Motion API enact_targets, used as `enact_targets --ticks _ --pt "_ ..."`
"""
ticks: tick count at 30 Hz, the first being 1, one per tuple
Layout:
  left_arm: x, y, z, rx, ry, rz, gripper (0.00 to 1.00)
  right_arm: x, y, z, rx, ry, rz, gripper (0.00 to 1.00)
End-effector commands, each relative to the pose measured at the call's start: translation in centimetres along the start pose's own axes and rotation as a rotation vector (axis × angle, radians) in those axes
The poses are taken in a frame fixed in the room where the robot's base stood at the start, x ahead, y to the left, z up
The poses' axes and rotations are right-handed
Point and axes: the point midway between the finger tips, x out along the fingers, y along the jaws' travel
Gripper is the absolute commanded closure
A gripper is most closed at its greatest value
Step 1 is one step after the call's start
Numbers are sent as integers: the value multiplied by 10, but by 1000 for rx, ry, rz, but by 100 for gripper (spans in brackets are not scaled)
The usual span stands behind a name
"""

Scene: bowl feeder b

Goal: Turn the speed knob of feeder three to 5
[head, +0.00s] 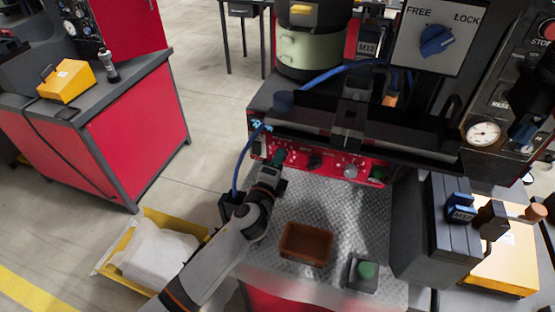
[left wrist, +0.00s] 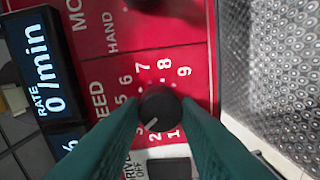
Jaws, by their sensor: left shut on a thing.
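The speed knob (left wrist: 160,108) is a round black knob on a red panel (left wrist: 115,40) in the left wrist view. Its white pointer line slants to the lower left, toward about 2 or 3 on the white number scale. My left gripper (left wrist: 161,105) has its green fingers shut on the knob, one on each side. In the head view my left gripper (head: 278,158) is at the left part of the red front panel (head: 331,166); the knob there is hidden behind the fingers. The display (left wrist: 42,70) beside the scale reads a rate of 0/min. My right gripper is not in view.
An orange-brown bin (head: 306,244) and a green button box (head: 365,272) stand on the metal plate below the panel. A dark box (head: 436,230) stands to the right. A blue hose (head: 240,165) hangs beside my left gripper. A yellow crate (head: 150,222) is at lower left.

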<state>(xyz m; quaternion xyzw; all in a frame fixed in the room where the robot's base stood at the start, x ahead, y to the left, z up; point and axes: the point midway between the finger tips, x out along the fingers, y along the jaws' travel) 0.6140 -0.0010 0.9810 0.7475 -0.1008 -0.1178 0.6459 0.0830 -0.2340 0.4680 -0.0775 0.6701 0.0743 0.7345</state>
Motion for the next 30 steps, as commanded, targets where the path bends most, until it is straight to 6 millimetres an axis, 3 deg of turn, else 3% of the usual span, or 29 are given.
enact_targets --ticks 18,30 --pt "0 0 1 578 26 -3 94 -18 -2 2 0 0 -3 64" --pt "0 -1 1 833 37 -3 94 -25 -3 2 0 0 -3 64"
